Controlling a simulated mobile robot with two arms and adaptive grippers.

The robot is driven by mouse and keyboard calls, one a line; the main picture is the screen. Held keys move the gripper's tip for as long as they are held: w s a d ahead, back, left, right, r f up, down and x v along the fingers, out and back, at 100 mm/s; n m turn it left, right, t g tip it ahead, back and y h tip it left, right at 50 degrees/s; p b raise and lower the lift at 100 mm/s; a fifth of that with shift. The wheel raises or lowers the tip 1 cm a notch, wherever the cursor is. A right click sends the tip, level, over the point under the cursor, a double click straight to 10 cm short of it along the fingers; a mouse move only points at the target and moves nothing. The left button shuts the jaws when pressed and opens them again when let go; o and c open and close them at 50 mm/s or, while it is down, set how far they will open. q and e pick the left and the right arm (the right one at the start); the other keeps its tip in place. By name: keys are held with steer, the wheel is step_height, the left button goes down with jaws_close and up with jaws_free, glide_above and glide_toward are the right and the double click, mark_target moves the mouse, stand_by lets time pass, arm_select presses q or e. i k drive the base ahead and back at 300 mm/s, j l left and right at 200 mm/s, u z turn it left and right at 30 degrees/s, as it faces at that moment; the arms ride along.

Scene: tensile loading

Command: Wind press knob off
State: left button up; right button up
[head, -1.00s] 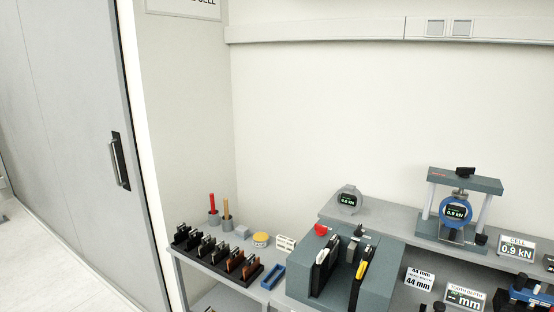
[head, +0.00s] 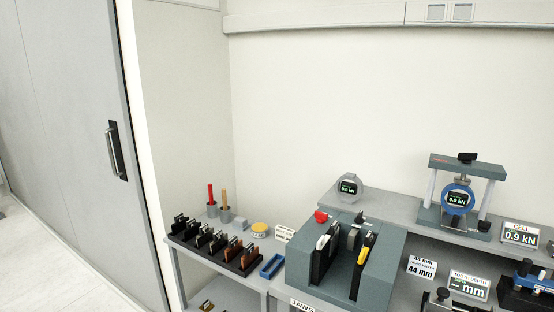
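The press (head: 428,215) stands upright on the raised shelf at the right, with two light columns between a dark base and a dark top plate. A black knob (head: 467,157) sits on top of its top plate. A round blue gauge (head: 457,199) with a lit display hangs between the columns. A small black part (head: 484,226) sits at the right of the press base. Neither of my grippers shows in the head view, and nothing touches the knob.
A grey-green block with jaws (head: 385,262) stands left of the press. The cell sign (head: 520,234) reads 0.9 kN. A side table at left holds a black rack (head: 213,247) and a blue tray (head: 272,266).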

mark_target(466, 158)
steer(key=i+l, duration=0.15)
steer(key=l, duration=0.25)
steer(key=i+l, duration=0.1)
steer(key=l, duration=0.25)
steer(key=i+l, duration=0.15)
steer(key=l, duration=0.25)
